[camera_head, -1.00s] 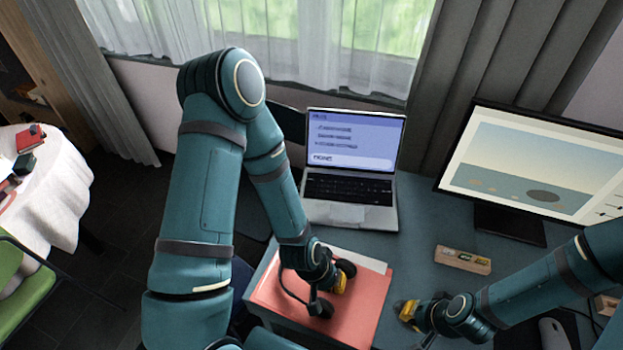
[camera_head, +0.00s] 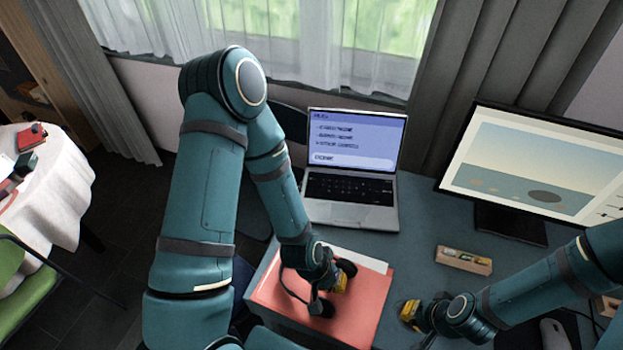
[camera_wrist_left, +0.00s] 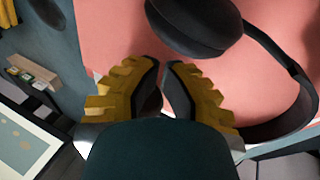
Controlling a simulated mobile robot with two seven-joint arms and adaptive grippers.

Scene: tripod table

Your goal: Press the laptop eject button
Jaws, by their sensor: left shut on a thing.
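The silver laptop (camera_head: 352,212) stands open on the desk with a blue screen (camera_head: 356,140) showing lines of text. I cannot make out an eject button on it. My left gripper (camera_head: 340,284) is over a red folder in front of the laptop. It is shut on black headphones (camera_head: 322,308), which lie on the folder. In the left wrist view the yellow fingers (camera_wrist_left: 161,92) close around a dark part of the headphones (camera_wrist_left: 195,25), partly hidden by the gripper. My right gripper (camera_head: 408,315) hangs at the right of the folder; its fingertips are too small to judge.
The red folder (camera_head: 365,305) and white paper lie on the desk (camera_head: 415,215). A small wooden box (camera_head: 463,260) sits right of centre. A monitor (camera_head: 540,165) stands at the right, with a mouse (camera_head: 554,334) near the front. Bare desk lies between laptop and box.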

